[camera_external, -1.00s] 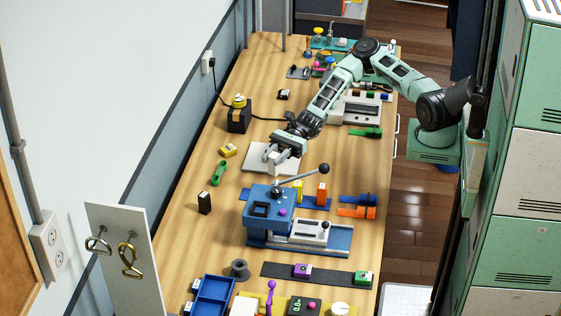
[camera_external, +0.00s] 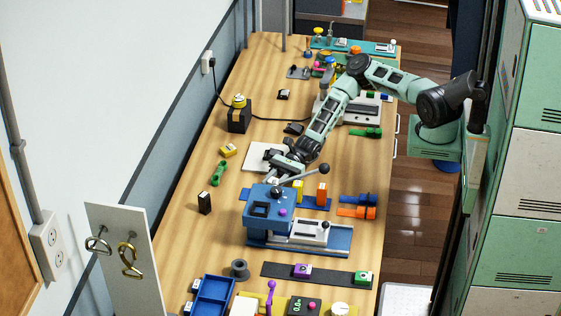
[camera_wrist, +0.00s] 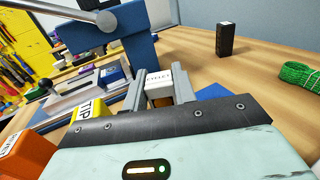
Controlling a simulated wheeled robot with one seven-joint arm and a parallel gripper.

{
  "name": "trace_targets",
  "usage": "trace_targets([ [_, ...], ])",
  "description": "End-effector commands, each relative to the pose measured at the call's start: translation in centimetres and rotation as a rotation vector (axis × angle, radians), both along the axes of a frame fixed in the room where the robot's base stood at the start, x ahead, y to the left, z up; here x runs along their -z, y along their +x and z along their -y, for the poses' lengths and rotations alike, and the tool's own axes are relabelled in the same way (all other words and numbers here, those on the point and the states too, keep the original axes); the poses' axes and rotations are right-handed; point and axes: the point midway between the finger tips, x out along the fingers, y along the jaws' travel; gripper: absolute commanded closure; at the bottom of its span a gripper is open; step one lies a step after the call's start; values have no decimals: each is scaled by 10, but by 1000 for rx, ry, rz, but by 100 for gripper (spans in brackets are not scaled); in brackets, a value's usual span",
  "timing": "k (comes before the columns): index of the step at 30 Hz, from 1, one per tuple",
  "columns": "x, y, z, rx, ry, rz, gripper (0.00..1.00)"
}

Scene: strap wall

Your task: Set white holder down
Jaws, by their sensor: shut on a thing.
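My gripper (camera_wrist: 158,95) is shut on a small block with a white, lettered top, the white holder (camera_wrist: 158,78); its lower face looks brownish in the wrist view. In the external view my gripper (camera_external: 275,177) is just behind the blue press, and the held holder is mostly hidden there. A blue strip (camera_external: 312,204) lies under and beside the gripper; part of it shows right of the fingers in the wrist view (camera_wrist: 213,92). A yellow block (camera_external: 298,189) and an orange block (camera_external: 321,192) stand upright on the strip. I cannot tell whether the holder touches the strip.
The blue press (camera_external: 268,205) with its long lever (camera_external: 303,175) stands close in front of my gripper. A white pad (camera_external: 258,158) lies behind it. A black block (camera_external: 204,204) and green coil (camera_external: 218,173) are left on open wood.

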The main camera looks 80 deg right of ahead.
Motion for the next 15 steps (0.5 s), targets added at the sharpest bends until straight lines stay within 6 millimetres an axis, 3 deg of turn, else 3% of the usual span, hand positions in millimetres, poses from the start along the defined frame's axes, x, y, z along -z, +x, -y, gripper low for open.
trace_targets([
  [3, 2, 0, 0, 0, 0, 0, 100],
  [4, 2, 0, 0, 0, 0, 0, 70],
  [6, 1, 0, 0, 0, 0, 0, 51],
  [15, 0, 0, 0, 0, 0, 0, 51],
])
